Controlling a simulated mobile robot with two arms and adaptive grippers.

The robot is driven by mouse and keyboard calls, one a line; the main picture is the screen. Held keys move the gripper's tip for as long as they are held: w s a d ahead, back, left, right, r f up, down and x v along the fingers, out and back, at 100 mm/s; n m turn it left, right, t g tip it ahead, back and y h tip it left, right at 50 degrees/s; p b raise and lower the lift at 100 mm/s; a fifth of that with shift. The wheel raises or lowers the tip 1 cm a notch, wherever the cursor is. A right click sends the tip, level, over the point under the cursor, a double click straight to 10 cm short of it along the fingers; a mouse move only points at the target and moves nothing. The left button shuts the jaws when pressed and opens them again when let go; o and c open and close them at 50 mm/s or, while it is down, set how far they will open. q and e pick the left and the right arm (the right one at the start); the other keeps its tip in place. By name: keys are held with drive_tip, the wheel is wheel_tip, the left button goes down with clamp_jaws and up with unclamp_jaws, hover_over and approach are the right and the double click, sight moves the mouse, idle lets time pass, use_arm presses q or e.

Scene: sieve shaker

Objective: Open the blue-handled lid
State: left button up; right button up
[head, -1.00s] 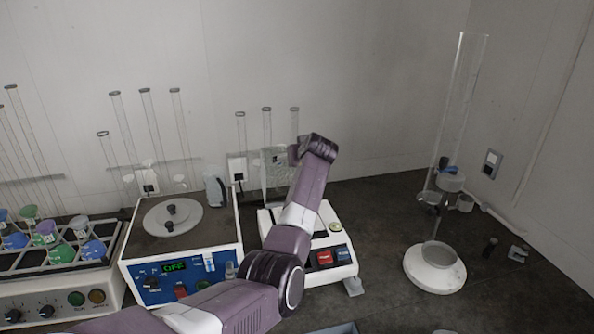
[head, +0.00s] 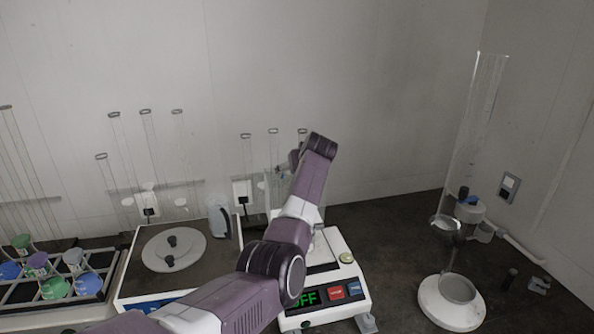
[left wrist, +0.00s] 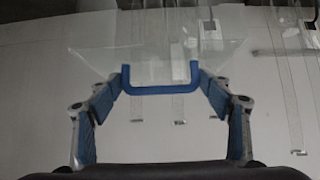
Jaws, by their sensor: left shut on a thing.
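The blue handle (left wrist: 160,88) sits on a clear see-through lid (left wrist: 110,60) in the left wrist view. My left gripper (left wrist: 160,84) is shut on the handle, with one blue-padded finger at each end of it. In the head view my left gripper (head: 284,171) is small and partly hidden by its wrist, above the back of a white balance-like device (head: 352,272). The device has a green OFF display and red and blue buttons. My arm covers much of it, and the lid's edges there are hard to make out. My right gripper is not in view.
A device with a round grey lid (head: 190,244) stands left of my arm. A rack of colored-cap flasks (head: 112,262) is at far left. A tall clear tube stand (head: 450,312) is at right. Dark counter (head: 395,235) lies clear between the device and stand.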

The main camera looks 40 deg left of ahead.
use_arm(q)
drive_tip(key=shift+w+r, duration=0.1)
drive_tip(key=shift+r, duration=0.35)
drive_tip(key=o, duration=1.3)
drive_tip(key=shift+o, duration=0.4)
drive_tip(key=shift+d, duration=0.1)
drive_tip(key=shift+f, duration=0.15)
drive_tip(key=shift+d, duration=0.1)
drive_tip(key=shift+s+d, duration=0.1)
drive_tip(key=shift+s, duration=0.15)
drive_tip(key=v, duration=1.1)
drive_tip(key=shift+d+r, duration=0.25)
drive_tip(key=shift+r, duration=0.05)
